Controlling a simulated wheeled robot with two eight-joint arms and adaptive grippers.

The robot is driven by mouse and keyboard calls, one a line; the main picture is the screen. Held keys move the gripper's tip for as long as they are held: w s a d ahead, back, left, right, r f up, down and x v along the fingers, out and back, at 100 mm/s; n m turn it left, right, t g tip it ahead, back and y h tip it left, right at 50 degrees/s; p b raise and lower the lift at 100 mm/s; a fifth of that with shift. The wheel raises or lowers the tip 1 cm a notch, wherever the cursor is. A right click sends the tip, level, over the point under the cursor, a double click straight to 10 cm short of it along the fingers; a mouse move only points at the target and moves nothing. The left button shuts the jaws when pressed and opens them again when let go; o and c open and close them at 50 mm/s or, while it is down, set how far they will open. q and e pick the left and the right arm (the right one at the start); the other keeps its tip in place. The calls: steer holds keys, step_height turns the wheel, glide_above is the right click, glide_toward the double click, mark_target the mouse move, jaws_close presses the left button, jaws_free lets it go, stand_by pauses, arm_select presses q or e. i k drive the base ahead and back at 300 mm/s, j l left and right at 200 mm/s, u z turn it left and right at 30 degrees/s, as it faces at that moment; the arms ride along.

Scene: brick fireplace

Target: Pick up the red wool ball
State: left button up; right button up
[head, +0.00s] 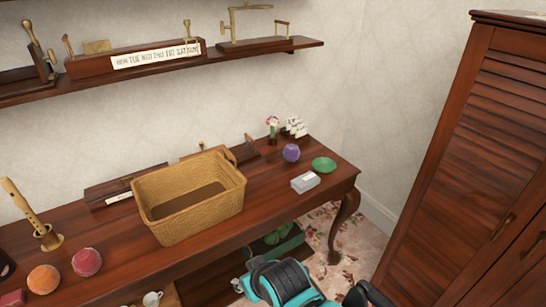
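A red wool ball (87,262) rests on the wooden table (130,245) at the lower left, to the left of a wicker basket. An orange ball (43,279) sits just left of it, in front. Neither gripper can be made out in the head view. A teal and black part of my own arm shows at the bottom centre, well to the right of the red ball and apart from it.
The wicker basket (205,222) stands mid-table and looks empty. A shelf (222,47) hangs above; a cabinet (470,170) stands right.

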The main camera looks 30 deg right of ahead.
mark_target(87, 262)
steer(key=i+j+u, duration=0.5)
steer(key=j+u, duration=0.2)
steer(key=i+j+u, duration=0.15)
steer(key=i+u, duration=0.2)
steer(key=k, duration=0.05)
